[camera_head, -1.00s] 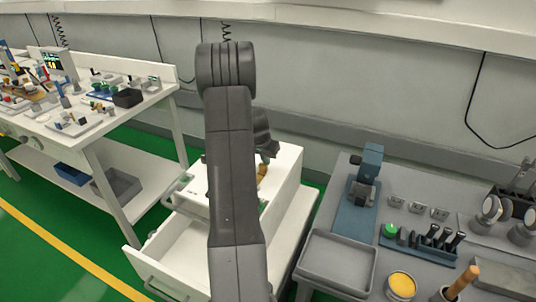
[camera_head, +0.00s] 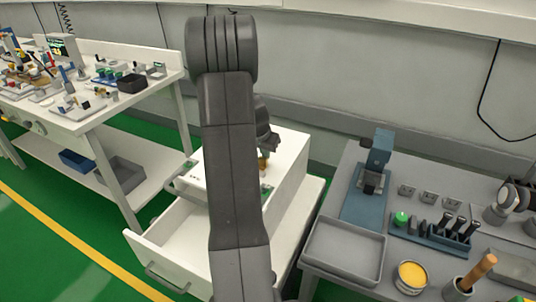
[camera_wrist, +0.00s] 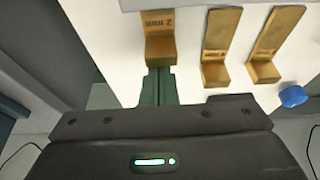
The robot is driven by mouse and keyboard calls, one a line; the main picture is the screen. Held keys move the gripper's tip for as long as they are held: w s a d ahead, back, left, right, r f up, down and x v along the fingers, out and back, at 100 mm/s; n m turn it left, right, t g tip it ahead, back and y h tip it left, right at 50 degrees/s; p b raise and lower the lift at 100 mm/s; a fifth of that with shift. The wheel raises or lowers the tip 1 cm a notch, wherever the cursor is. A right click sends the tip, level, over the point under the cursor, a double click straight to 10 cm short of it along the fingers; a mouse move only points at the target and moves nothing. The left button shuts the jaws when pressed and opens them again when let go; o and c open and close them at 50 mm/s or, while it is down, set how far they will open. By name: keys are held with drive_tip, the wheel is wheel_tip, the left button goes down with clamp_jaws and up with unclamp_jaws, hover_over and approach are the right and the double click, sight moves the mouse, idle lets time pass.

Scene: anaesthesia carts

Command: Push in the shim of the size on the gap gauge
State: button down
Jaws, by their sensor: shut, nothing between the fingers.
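Three brass L-shaped shims stand out from a white face in the wrist view: a left one (camera_wrist: 160,38), a middle one (camera_wrist: 220,48) and a right one (camera_wrist: 275,45). The left shim has dark marks, perhaps a 2; the marks on the others are too small to read. My gripper (camera_wrist: 157,88) is shut and empty. Its green fingertips are at the near end of the left shim; I cannot tell whether they touch. In the head view, my arm hides most of this spot, with a bit of brass (camera_head: 263,163) below the dark wrist. I cannot make out the gap gauge.
A blue knob-like piece (camera_wrist: 293,96) sits right of the shims. The white cart (camera_head: 292,160) has an open drawer (camera_head: 165,238) at its front. A grey bench (camera_head: 340,275) with tools stands at right, a white workbench (camera_head: 88,122) at left. Green floor lies between.

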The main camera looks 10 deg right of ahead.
drive_tip(key=shift+s+a+f, duration=0.1)
drive_tip(key=shift+s, duration=0.2)
drive_tip(key=v, duration=1.3)
drive_tip(key=shift+w+r+p, duration=0.25)
drive_tip(key=shift+r+p, duration=0.15)
drive_tip(key=shift+r, duration=0.1)
drive_tip(key=shift+f, duration=0.1)
drive_tip(key=x, duration=1.1)
drive_tip(key=shift+s+f+b, duration=0.1)
drive_tip(key=shift+f+b, duration=0.1)
drive_tip(key=shift+b, duration=0.1)
